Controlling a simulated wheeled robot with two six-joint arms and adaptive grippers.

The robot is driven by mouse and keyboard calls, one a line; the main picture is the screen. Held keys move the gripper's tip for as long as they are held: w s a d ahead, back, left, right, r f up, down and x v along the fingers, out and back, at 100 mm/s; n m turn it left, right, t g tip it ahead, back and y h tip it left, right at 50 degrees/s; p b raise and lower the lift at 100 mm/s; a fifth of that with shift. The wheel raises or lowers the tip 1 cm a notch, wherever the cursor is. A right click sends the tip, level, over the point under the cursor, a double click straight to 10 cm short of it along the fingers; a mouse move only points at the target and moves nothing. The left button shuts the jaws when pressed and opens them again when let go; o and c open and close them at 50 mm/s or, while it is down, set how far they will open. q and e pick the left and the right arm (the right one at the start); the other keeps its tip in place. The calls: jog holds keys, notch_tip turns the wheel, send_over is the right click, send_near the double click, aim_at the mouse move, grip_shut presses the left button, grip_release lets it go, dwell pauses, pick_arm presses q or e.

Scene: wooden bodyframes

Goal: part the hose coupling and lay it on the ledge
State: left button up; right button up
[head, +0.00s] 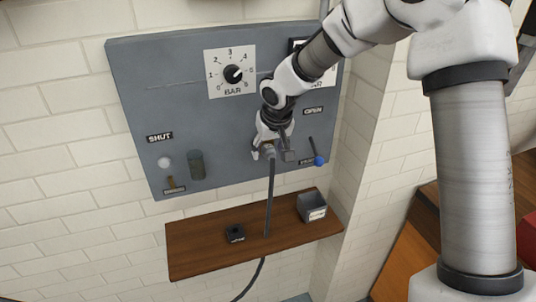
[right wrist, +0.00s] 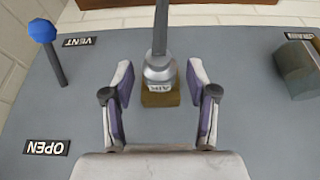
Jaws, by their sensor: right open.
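The hose coupling (right wrist: 159,70) is a grey metal collar marked AIR, seated at a brass-coloured block (right wrist: 160,98) on the grey panel. The dark hose (head: 270,195) runs down from it, passing in front of the ledge. My right gripper (right wrist: 160,76) is open, with its two fingers apart on either side of the coupling; I see a gap on both sides. In the head view the right gripper (head: 272,153) is at the panel's lower part and partly hides the coupling. The brown wooden ledge (head: 200,250) is on the wall below. My left gripper is not in view.
On the ledge are a small black block (head: 235,233) and a grey bin (head: 312,206). The panel (head: 140,100) carries a BAR dial (head: 231,73), a blue-knobbed lever (head: 318,158), a white knob (head: 165,162) and a grey cylinder (head: 196,164). The ledge's left part is bare.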

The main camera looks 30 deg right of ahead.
jog(key=shift+s, duration=0.1)
grip_shut()
jog(key=shift+s, duration=0.1)
jog(key=shift+s, duration=0.1)
jog(key=shift+s+a+b, duration=0.15)
jog(key=shift+s+b, duration=0.1)
jog(key=shift+b, duration=0.1)
jog(key=shift+s, duration=0.15)
